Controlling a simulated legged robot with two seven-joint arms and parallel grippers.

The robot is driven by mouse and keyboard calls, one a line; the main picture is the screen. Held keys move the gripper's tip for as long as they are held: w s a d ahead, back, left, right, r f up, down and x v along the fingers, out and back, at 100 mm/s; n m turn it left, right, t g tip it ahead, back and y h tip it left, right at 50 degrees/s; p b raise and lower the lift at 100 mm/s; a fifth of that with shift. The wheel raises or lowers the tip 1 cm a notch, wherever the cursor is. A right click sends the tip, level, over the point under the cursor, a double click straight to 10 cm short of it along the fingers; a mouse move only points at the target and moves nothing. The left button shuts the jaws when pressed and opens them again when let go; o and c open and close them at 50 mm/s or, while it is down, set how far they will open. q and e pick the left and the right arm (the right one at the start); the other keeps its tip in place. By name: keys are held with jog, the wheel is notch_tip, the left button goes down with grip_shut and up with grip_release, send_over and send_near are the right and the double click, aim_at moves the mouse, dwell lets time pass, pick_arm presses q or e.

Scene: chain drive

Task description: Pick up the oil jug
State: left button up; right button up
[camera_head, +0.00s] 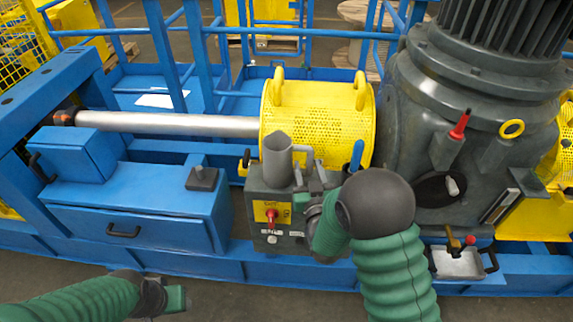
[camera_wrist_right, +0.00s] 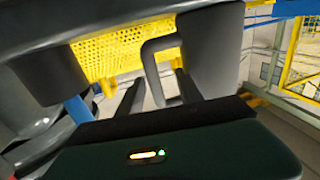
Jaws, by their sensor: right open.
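The grey oil jug (camera_head: 277,160) stands upright on top of the grey control box, its handle on the right side. In the right wrist view the jug (camera_wrist_right: 212,50) is at the upper right and its looped handle (camera_wrist_right: 149,62) faces the camera. My right gripper (camera_head: 303,182) is just right of the jug, near the handle. In the wrist view its two fingers (camera_wrist_right: 158,92) are apart, with the handle's lower part between them in the picture; I cannot tell whether they touch it. My left gripper (camera_head: 172,299) is low at the left, away from the jug; its fingers are unclear.
A yellow perforated guard (camera_head: 318,115) is right behind the jug. The control box (camera_head: 268,215) has a red knob. A blue handle (camera_head: 357,155) stands to the right, before the large grey motor housing (camera_head: 440,130). A blue drawer cabinet (camera_head: 140,215) is at the left.

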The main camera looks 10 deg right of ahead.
jog(key=shift+w, duration=0.5)
jog(key=w, duration=0.2)
jog(key=w+d, duration=0.1)
jog(key=w, duration=0.1)
jog(key=shift+d+f, duration=0.1)
jog(key=shift+d, duration=0.1)
jog(key=shift+w+d+f, duration=0.1)
jog(key=shift+w+d, duration=0.1)
jog(key=shift+w, duration=0.1)
jog(key=shift+s+a, duration=0.1)
jog(key=shift+a, duration=0.25)
jog(key=c, duration=0.5)
grip_shut()
